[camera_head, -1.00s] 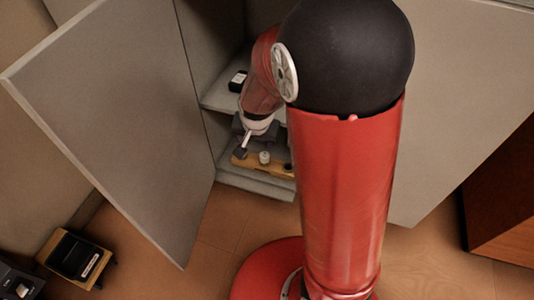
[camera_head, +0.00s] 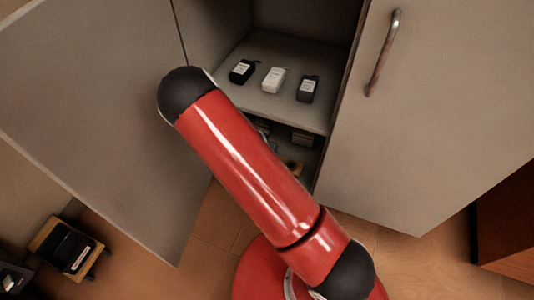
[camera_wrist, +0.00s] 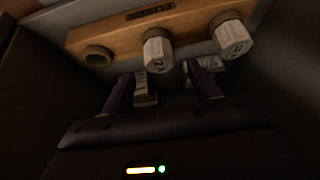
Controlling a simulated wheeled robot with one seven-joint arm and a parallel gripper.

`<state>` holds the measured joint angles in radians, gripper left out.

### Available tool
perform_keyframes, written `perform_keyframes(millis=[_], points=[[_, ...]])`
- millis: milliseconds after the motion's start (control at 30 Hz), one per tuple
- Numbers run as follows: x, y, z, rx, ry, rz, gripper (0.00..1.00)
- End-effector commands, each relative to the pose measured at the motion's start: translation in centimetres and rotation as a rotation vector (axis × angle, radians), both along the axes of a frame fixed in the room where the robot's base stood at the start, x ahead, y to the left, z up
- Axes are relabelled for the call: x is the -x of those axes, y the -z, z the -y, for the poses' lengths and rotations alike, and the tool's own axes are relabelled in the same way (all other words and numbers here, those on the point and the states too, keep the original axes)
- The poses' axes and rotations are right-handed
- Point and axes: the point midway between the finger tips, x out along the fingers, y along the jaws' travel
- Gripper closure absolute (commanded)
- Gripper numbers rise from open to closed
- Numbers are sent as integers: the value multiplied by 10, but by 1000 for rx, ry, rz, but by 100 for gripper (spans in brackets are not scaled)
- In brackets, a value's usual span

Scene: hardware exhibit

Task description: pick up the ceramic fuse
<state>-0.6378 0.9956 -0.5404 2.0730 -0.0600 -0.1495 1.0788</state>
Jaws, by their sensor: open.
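In the wrist view, a wooden fuse board (camera_wrist: 184,27) crosses the top of the picture. It carries two white ceramic fuses, one (camera_wrist: 158,52) near the middle marked something like "2A" and one (camera_wrist: 233,38) at the right, its marking hard to read. An empty round socket (camera_wrist: 97,56) is at its left. My gripper (camera_wrist: 160,73) is open, with its two dark fingers pointing toward the board. The middle fuse appears between and beyond the fingertips; I see no grip on it. In the head view my arm hides the gripper and most of the lower shelf.
The cabinet's left door (camera_head: 95,120) stands open; the right door (camera_head: 440,110) has a metal handle. Pale blocks (camera_wrist: 145,92) lie near my fingers.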

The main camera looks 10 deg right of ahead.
Motion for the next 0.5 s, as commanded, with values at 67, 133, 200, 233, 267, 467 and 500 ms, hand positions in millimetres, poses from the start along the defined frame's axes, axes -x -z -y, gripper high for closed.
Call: perform_keyframes(millis=[67, 133, 200, 233, 267, 467, 500], points=[[-4, 12, 4, 2, 1, -3, 39], [-9, 22, 7, 2, 0, -3, 39], [-13, 30, 10, 1, 1, -1, 39], [-14, 33, 11, 1, 0, -2, 39], [-15, 35, 12, 1, 0, -2, 39], [-18, 39, 13, -1, 0, -1, 39], [-18, 39, 13, -1, 0, -1, 39]])
